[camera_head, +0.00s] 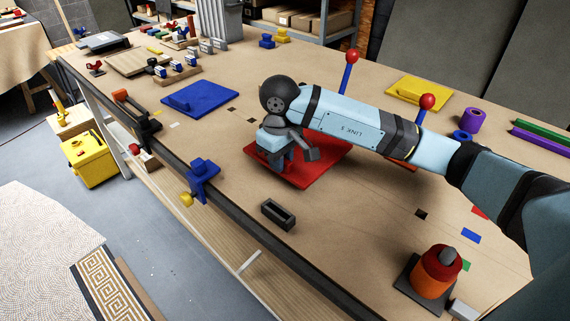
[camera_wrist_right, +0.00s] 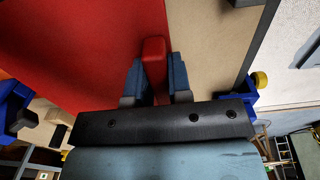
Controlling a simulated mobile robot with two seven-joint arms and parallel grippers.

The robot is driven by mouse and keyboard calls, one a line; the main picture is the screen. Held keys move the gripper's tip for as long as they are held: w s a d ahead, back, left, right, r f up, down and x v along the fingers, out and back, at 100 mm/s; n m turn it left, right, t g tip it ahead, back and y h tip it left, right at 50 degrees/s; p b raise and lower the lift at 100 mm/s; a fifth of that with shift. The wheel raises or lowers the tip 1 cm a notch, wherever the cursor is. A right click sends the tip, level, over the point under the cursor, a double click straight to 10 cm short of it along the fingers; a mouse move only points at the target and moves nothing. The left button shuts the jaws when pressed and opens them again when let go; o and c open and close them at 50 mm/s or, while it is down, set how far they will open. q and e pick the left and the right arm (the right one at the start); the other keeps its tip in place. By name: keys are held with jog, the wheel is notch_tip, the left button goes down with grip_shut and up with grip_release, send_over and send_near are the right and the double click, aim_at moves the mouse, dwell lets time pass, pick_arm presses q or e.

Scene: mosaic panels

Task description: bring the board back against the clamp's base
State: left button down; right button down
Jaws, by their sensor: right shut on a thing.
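The red board (camera_head: 325,160) lies on the workbench, partly hidden under my right arm; it fills the upper left of the right wrist view (camera_wrist_right: 65,45). My right gripper (camera_head: 275,148) is over its near left part. In the right wrist view its fingers (camera_wrist_right: 155,80) are shut on the board's upright red grip (camera_wrist_right: 153,52). A blue clamp (camera_head: 203,178) with a yellow knob sits on the bench's front edge, with bare bench between it and the board. I cannot tell which clamp is meant. My left gripper is out of view.
A small dark open block (camera_head: 278,215) lies in front of the board. A blue board (camera_head: 201,99) lies behind left, a yellow one (camera_head: 418,92) behind right. Blue levers with red balls (camera_head: 428,102) rise behind my arm. An orange-red cylinder (camera_head: 433,272) stands at front right.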

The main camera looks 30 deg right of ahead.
jog(key=shift+w+d, duration=0.2)
jog(key=shift+d, duration=0.45)
jog(key=shift+f, duration=1.75)
jog(key=shift+f+b, duration=0.2)
jog(key=shift+b, duration=0.3)
jog(key=c, duration=1.1)
grip_release()
jog(key=shift+o, duration=0.2)
notch_tip(320, 180, up, 12)
jog(key=shift+r, duration=0.2)
